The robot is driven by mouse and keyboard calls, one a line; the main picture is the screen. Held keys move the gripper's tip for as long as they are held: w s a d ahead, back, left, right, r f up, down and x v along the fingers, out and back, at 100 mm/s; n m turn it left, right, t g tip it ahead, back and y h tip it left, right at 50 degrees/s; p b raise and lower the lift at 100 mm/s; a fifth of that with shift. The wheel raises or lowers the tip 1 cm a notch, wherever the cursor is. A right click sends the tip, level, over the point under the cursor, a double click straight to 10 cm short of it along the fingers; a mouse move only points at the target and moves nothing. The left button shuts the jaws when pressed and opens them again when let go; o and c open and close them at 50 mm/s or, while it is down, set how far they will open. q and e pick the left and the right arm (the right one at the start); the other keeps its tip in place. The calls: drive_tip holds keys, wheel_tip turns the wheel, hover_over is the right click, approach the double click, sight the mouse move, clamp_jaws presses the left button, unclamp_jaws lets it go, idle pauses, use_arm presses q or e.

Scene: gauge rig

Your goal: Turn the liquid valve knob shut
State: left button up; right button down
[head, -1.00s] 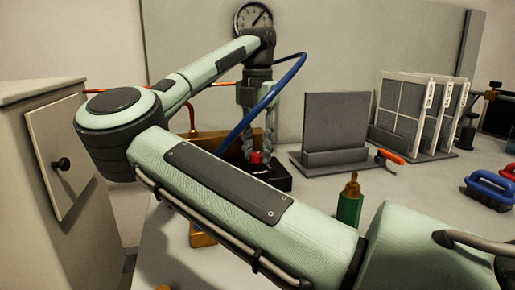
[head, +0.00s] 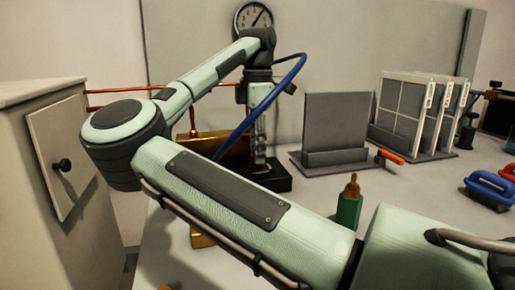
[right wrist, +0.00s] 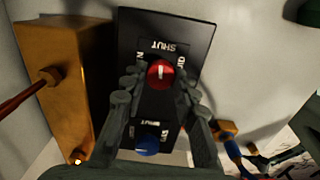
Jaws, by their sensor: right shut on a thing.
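A black valve panel (right wrist: 190,30) carries a red knob (right wrist: 160,74) and a blue knob (right wrist: 147,144). Text reading SHUT stands beside each knob. The white mark on the red knob points roughly at its SHUT word. No label tells me which knob is the liquid one. My right gripper (right wrist: 162,78) is shut on the red knob, one finger on each side. In the head view, my right gripper (head: 259,158) reaches down to the black panel (head: 275,182) and hides the red knob. My left gripper is not in view.
A brass block (right wrist: 58,80) stands close beside the panel. A blue hose (head: 245,125) arcs past my right gripper. A grey upright plate (head: 336,120) and a green bottle (head: 349,207) stand to the right. A gauge (head: 253,18) is behind.

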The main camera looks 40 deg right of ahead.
drive_tip(key=shift+m, duration=0.5)
drive_tip(key=c, duration=1.2)
unclamp_jaws()
drive_tip(key=shift+o, duration=0.2)
wheel_tip(320, 180, up, 12)
